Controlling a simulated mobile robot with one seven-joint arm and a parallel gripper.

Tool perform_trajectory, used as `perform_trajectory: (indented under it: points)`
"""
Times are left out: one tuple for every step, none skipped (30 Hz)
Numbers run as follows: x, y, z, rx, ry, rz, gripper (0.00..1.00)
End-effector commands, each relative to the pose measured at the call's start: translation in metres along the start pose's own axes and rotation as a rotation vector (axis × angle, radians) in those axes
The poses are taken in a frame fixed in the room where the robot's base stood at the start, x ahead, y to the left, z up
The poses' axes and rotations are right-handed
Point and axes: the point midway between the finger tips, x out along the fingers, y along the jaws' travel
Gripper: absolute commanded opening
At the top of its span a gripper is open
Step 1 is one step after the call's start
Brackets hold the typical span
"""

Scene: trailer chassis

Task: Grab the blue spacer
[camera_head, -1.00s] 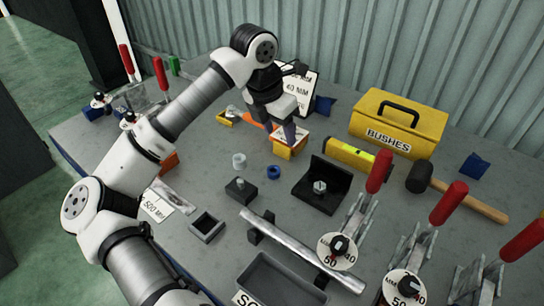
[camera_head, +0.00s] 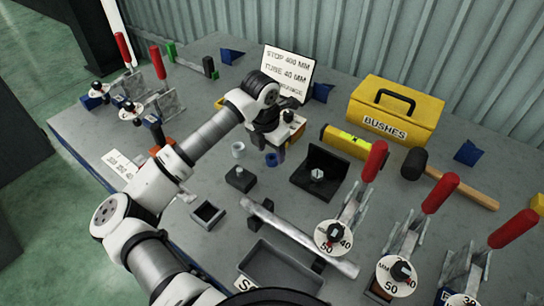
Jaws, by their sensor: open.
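The blue spacer (camera_head: 271,160) is a small blue ring on the grey workbench, right of a whitish ring (camera_head: 238,149). My gripper (camera_head: 271,147) is open, pointing down just above and around the spacer's place. The wrist and fingers partly cover the spacer. I cannot tell whether a finger touches it, and nothing appears held.
A black block with a bolt (camera_head: 240,178) and a black angle fixture (camera_head: 318,176) stand close by. A yellow cylinder (camera_head: 348,141), a yellow BUSHES toolbox (camera_head: 395,115) and a hammer (camera_head: 450,180) lie to the right. Red-handled clamps (camera_head: 350,205) stand in front.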

Motion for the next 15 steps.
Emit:
perform_trajectory:
  points:
    - [0.005,-0.001,0.000,-0.001,0.001,-0.005,0.54]
    - [0.010,-0.001,0.000,-0.001,0.001,-0.004,0.54]
    - [0.015,-0.001,0.000,0.000,0.000,-0.005,0.54]
    - [0.018,-0.001,0.000,0.000,0.000,-0.003,0.54]
    - [0.020,-0.001,0.000,0.000,0.000,-0.003,0.54]
    - [0.023,-0.001,0.000,0.001,0.000,-0.003,0.54]
    - [0.024,-0.001,0.000,0.001,0.000,-0.003,0.54]
    - [0.025,-0.001,0.000,0.001,0.000,-0.002,0.54]
    - [0.025,-0.001,0.000,0.001,0.000,-0.002,0.54]
    - [0.026,-0.001,0.000,0.001,0.000,-0.002,0.54]
    - [0.026,0.000,0.000,0.001,0.000,-0.001,0.54]
    - [0.025,0.000,0.000,0.001,0.000,-0.001,0.54]
    - [0.025,0.000,0.000,0.001,0.000,-0.001,0.54]
    - [0.025,0.000,0.000,0.001,0.000,-0.001,0.53]
    - [0.025,0.000,0.000,0.001,0.000,-0.001,0.47]
